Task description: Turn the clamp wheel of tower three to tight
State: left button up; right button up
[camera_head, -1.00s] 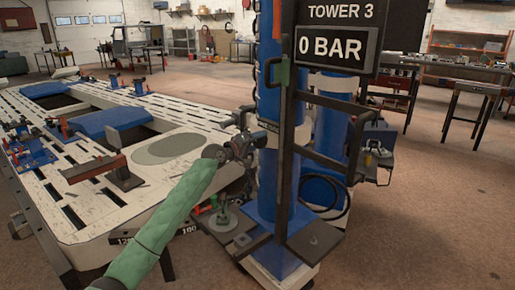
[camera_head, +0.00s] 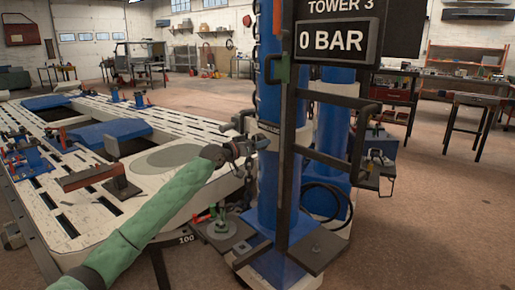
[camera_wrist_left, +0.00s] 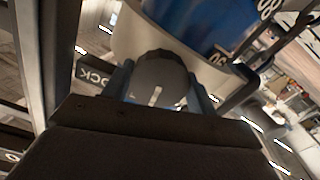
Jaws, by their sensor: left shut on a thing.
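Tower three is a blue column (camera_head: 269,190) with a dark frame and a sign (camera_head: 338,40) reading "TOWER 3" and "0 BAR". My left gripper (camera_head: 252,147) is at the left side of the column, at the height of its pale collar. In the left wrist view the clamp wheel (camera_wrist_left: 158,78) is a dark ribbed knob with a white mark on its face. The fingers of my left gripper (camera_wrist_left: 160,92) stand on both sides of it, shut on it. In the head view the wheel is hidden by the gripper. My right gripper is not in view.
A pale slotted bench (camera_head: 200,135) with blue pads and clamps lies left of the tower. A chain (camera_head: 255,70) hangs beside the column. A dark bracket frame (camera_head: 350,90) juts out to the right. Floor is clear at the far right.

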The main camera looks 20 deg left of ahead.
pick_arm(q)
jog(key=shift+m, duration=0.6)
jog(key=o, duration=1)
jog(key=b+v, duration=0.1)
jog(key=v, duration=0.6)
jog(key=shift+s+a, duration=0.25)
jog(key=shift+s, duration=0.1)
jog(key=shift+m, duration=0.3)
